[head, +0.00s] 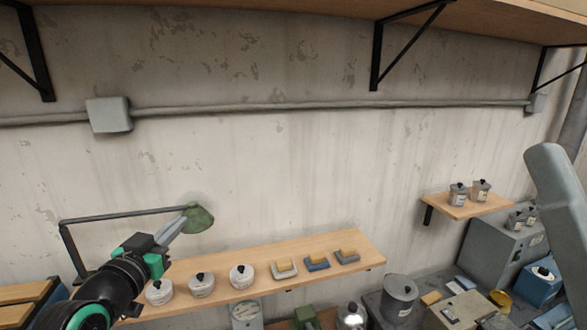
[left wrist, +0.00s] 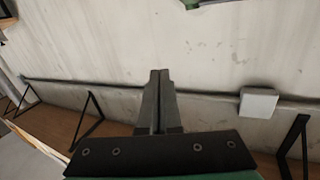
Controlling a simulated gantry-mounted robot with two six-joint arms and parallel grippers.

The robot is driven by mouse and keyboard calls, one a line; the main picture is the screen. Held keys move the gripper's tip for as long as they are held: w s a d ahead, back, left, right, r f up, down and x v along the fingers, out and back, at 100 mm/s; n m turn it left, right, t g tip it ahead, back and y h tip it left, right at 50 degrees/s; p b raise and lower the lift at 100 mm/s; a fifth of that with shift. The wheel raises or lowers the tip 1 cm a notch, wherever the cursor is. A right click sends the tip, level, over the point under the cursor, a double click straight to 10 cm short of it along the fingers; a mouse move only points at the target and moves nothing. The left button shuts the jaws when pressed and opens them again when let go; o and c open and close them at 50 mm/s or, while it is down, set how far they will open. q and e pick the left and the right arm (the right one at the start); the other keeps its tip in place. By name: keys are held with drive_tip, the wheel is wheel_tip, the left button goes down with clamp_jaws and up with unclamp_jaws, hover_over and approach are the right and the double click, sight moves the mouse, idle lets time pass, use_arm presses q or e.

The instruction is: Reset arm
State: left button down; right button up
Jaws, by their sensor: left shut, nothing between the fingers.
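My left gripper (head: 180,222) is raised at the lower left of the head view, in front of the wall and close to a green lamp shade (head: 200,219) in the picture. In the left wrist view its two grey fingers (left wrist: 160,74) lie together, shut and empty, pointing toward the bare wall. My right gripper does not show in either view.
A wooden shelf (head: 330,277) below holds white lidded pots (head: 202,285) and sponge-topped blocks (head: 317,262). A smaller shelf (head: 470,207) with two tins is at right. An upper shelf has black brackets (head: 377,58).

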use_arm(q)
drive_tip(key=s+d+r+m+t+h, duration=0.2)
drive_tip(key=s+d+r+t, duration=0.55)
drive_tip(key=s+r, duration=0.7)
drive_tip(key=s+r+n+t+y, duration=0.1)
drive_tip(key=s+r+n+t, duration=0.1)
drive_tip(key=s+r, duration=0.5)
drive_tip(key=s+n, duration=0.1)
drive_tip(key=s, duration=0.5)
drive_tip(key=shift+a+r+y, duration=0.2)
drive_tip(key=shift+r+y, duration=0.1)
drive_tip(key=shift+r, duration=0.05)
